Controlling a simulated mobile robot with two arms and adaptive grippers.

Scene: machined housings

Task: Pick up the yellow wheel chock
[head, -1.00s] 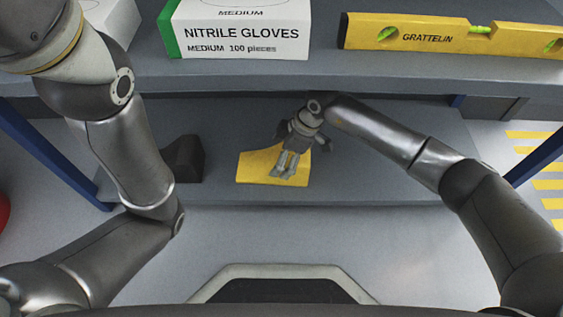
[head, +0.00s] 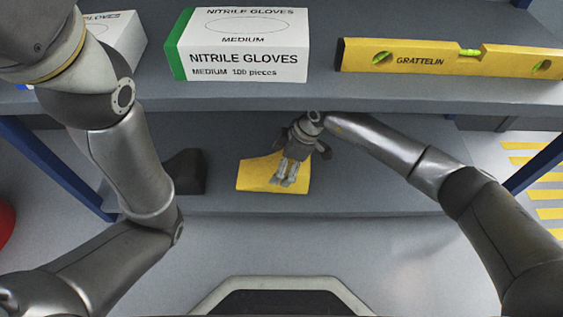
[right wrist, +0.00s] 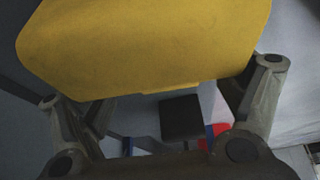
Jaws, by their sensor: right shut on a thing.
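The yellow wheel chock (head: 254,175) is at the lower shelf in the head view, under my right gripper (head: 284,182). My right gripper comes down from above and is shut on the chock. In the right wrist view the chock (right wrist: 145,42) fills the top of the picture between the two fingers, which hide parts of its sides. I cannot tell whether the chock still touches the shelf. My left arm rises along the left of the head view, and its gripper is out of the picture.
A dark block (head: 186,172) stands left of the chock on the lower shelf (head: 380,200). The upper shelf (head: 320,95) overhangs it, bearing a nitrile gloves box (head: 245,65) and a yellow spirit level (head: 440,62). Blue posts flank the shelves. The lower shelf's right part is clear.

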